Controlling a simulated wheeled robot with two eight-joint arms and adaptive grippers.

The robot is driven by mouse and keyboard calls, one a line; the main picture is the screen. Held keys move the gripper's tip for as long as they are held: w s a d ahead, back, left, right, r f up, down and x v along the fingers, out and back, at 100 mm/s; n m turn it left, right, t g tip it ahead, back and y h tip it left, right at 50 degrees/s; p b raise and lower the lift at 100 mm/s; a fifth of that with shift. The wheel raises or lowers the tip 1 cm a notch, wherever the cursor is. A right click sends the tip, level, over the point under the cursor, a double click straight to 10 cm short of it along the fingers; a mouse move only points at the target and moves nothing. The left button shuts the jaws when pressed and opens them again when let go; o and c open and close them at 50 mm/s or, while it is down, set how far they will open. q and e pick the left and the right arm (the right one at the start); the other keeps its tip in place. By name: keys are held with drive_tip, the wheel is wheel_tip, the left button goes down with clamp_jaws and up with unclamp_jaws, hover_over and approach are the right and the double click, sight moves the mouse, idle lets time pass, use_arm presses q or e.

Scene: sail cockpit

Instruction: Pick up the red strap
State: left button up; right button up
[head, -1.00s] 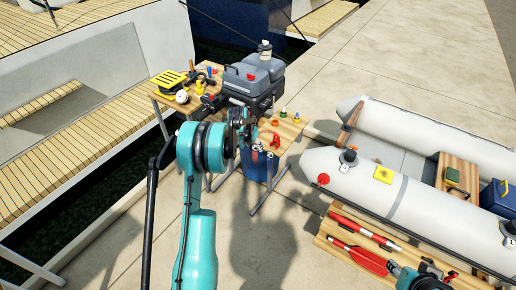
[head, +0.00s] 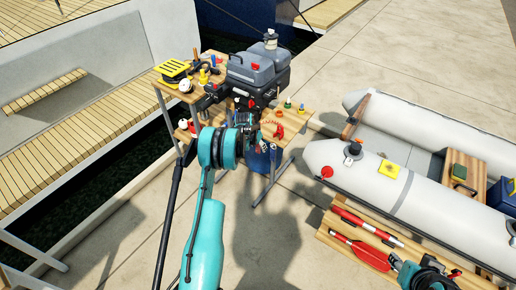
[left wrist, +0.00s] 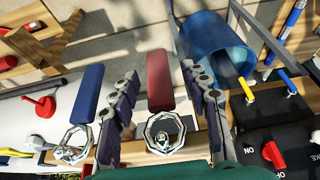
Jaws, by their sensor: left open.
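The red strap (left wrist: 159,80) hangs by a shiny metal shackle (left wrist: 165,132) in the left wrist view. My left gripper (left wrist: 162,105) is open, with one dark finger on each side of the red strap; I cannot tell whether either touches it. A blue strap (left wrist: 87,95) with its own shackle hangs just outside the left finger. In the head view my left gripper (head: 248,131) is at the front of the wooden stand and hides the red strap. My right gripper (head: 428,272) is at the lower right; its jaws are unclear.
A grey outboard motor (head: 258,72) is on the stand behind my left gripper. A blue bucket (left wrist: 218,52) is close to the right finger. A grey inflatable boat (head: 400,185) and a wooden bench with red-and-white paddles (head: 368,255) are at the right. Bare paving lies in front.

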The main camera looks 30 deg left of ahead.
use_arm(q)
drive_tip(key=shift+r, duration=0.15)
drive_tip(key=shift+c, duration=0.7)
clamp_jaws()
drive_tip(key=shift+r+p, duration=0.4)
drive_tip(key=shift+p, duration=0.05)
drive_tip(key=s+a+p, duration=0.1)
drive_tip(key=s+p, duration=0.1)
drive_tip(key=s, duration=1.6)
drive_tip(key=shift+a, duration=0.2)
